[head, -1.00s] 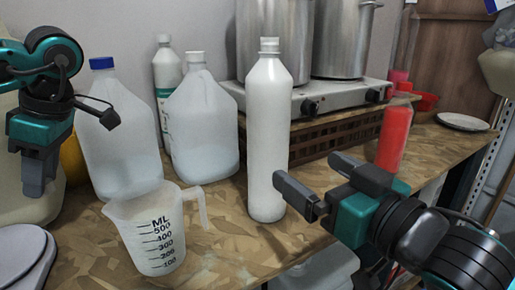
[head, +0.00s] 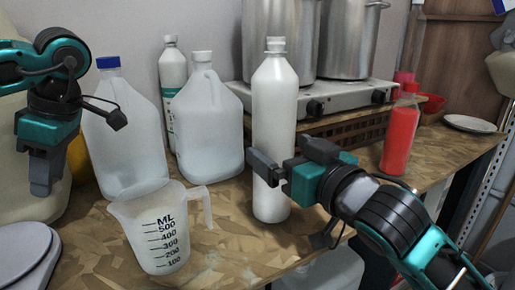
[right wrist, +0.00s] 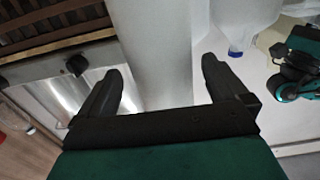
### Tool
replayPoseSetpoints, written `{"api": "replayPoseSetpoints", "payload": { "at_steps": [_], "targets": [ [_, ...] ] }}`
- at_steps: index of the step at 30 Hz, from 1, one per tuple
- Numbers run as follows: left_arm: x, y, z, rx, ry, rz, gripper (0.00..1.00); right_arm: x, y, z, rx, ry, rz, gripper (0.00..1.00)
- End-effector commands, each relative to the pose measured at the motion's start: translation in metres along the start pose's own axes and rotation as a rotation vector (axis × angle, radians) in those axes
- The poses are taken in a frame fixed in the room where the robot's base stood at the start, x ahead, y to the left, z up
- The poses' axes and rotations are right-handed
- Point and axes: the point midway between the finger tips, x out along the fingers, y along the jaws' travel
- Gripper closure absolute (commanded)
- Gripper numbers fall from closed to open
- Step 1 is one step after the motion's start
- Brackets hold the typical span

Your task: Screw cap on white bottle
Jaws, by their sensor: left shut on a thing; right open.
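The tall white bottle (head: 274,110) stands upright on the wooden table, with a narrow greyish top; I cannot tell whether that is bare neck or a cap. My right gripper (head: 276,168) is open at the bottle's lower half, one finger in front of it. In the right wrist view, the bottle (right wrist: 160,40) lies between the two open fingers, with a gap visible at the left finger. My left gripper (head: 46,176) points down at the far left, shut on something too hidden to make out. No loose cap shows.
A measuring jug (head: 163,235) stands front left. A blue-capped jug (head: 122,130), a white-capped jug (head: 208,125) and a green-labelled bottle (head: 173,75) stand behind. A stove (head: 340,95) with pots is behind the bottle. A red bottle (head: 399,140) stands right.

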Motion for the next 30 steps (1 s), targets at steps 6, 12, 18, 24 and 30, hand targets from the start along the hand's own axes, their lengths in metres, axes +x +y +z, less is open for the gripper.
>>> {"api": "replayPoseSetpoints", "payload": {
  "at_steps": [6,12,18,24,30],
  "targets": [
    [0.002,0.0,0.001,0.0,0.0,0.0,0.93,0.029,-0.002,0.0,0.0,0.001,0.0,0.0],
    [0.002,0.0,0.001,0.0,0.0,0.0,0.93,0.033,-0.002,0.0,0.0,0.0,0.0,0.0],
    [0.002,0.0,0.001,0.0,0.0,0.0,0.93,0.033,-0.002,0.0,0.0,0.0,0.0,0.0],
    [0.002,0.0,0.001,0.0,0.0,0.0,0.93,0.033,-0.002,0.0,0.0,0.0,0.0,0.16],
    [0.002,0.0,0.001,0.0,0.0,0.0,0.93,0.033,-0.002,0.0,0.0,0.0,0.0,0.35]
  ]
}}
